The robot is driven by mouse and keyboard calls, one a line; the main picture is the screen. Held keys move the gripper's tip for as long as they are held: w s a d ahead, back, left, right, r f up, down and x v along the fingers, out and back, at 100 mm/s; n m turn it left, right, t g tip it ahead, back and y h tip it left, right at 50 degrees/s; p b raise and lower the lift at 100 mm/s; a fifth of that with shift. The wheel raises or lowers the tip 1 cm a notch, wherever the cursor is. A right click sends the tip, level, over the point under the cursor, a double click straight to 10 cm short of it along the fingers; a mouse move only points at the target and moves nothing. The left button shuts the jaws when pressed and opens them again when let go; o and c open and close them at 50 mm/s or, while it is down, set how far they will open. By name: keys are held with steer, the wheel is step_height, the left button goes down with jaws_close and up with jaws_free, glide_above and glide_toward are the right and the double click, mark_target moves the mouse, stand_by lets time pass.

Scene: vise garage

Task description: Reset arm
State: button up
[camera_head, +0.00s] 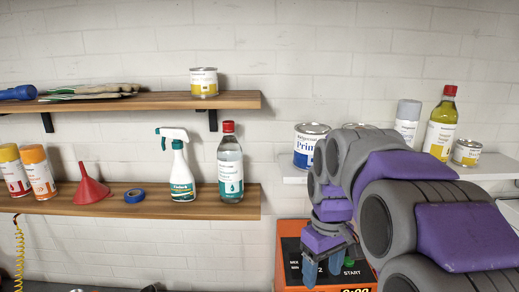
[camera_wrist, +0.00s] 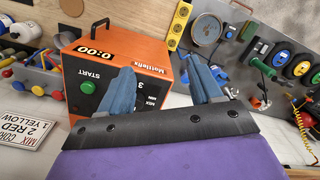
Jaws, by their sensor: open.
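My arm, purple and grey, reaches in from the right in the head view. My gripper (camera_head: 323,268) points down in front of an orange machine (camera_head: 289,246) with a green START button. In the wrist view my gripper (camera_wrist: 163,85) has its two blue fingers spread apart with nothing between them. The orange machine (camera_wrist: 140,52) stands beyond the left finger, with a display reading 0:00 and a green button. I cannot tell whether the finger touches it.
Two wooden shelves (camera_head: 150,100) hold a spray bottle (camera_head: 181,165), a clear bottle (camera_head: 230,165), a red funnel (camera_head: 91,186) and cans. A white shelf (camera_head: 490,168) at right holds a Primer can (camera_head: 309,146) and bottles. A tool panel (camera_wrist: 250,60) stands right in the wrist view.

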steer(key=s+f+m+b, duration=0.2)
steer(key=s+f, duration=0.4)
steer(key=s, duration=0.3)
steer(key=s+f+m+b, duration=0.2)
steer(key=s+f, duration=0.4)
steer(key=s, duration=0.3)
steer(key=s+f+m+g+b, duration=0.1)
steer(key=s+f+b, duration=0.1)
steer(key=s+f, duration=0.4)
steer(key=s, duration=0.3)
steer(key=shift+d+f+m+b, duration=0.3)
steer(key=shift+m+b, duration=0.05)
steer(key=shift+m, duration=0.05)
steer(key=shift+c, duration=0.2)
